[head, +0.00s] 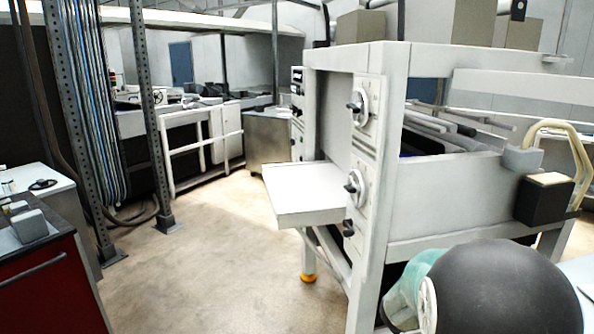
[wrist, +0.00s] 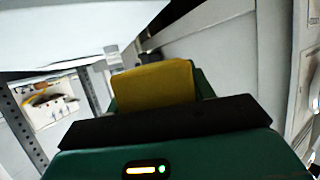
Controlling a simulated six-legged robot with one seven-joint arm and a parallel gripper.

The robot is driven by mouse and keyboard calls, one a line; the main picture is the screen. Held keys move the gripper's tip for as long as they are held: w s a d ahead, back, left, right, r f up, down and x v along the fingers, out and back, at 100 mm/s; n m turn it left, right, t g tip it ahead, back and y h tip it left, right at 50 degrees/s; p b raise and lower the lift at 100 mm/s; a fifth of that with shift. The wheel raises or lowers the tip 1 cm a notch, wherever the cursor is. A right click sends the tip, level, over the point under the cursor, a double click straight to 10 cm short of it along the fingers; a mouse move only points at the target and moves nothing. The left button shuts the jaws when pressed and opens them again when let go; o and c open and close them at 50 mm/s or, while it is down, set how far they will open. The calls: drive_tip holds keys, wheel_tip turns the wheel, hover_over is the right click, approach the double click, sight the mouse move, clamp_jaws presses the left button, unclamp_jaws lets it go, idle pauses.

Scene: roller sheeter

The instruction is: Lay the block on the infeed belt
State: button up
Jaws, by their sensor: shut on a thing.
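A yellow block (wrist: 152,82) shows in the wrist view, just beyond the black bar of my gripper (wrist: 157,94). Green finger parts show on both sides of the block, and my gripper is shut on it. The bar hides the block's near lower part. In the head view, a white, flat infeed shelf (head: 305,194) sticks out to the left from the sheeter (head: 400,190); its top is bare. The head view shows neither the block nor my gripper. A pale surface fills the upper left of the wrist view; I cannot tell whether it is the shelf.
Two round hand knobs (head: 361,108) stick out from the sheeter's side panel beside the shelf. A perforated metal post (head: 150,110) and a red cabinet (head: 48,285) stand at the left. The floor (head: 215,255) between them and the sheeter is clear.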

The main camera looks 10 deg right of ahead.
drive_tip(key=w+a+f+n+t+y, duration=0.25)
drive_tip(key=w+a+f, duration=0.2)
drive_tip(key=a, duration=0.25)
drive_tip(key=w+a+f+n+t+y, duration=0.2)
drive_tip(key=w+a+f+n, duration=0.1)
drive_tip(key=w+a, duration=0.25)
drive_tip(key=w+a+f+n+t+y, duration=0.1)
drive_tip(key=a+f+n+y, duration=0.2)
drive_tip(key=a, duration=0.6)
drive_tip(key=a+f+n+t+y, duration=0.1)
drive_tip(key=a+f+n+y, duration=0.2)
drive_tip(key=a+f, duration=0.3)
drive_tip(key=a+y, duration=0.1)
drive_tip(key=a, duration=0.3)
drive_tip(key=shift+w+f, duration=0.15)
drive_tip(key=shift+w, duration=0.25)
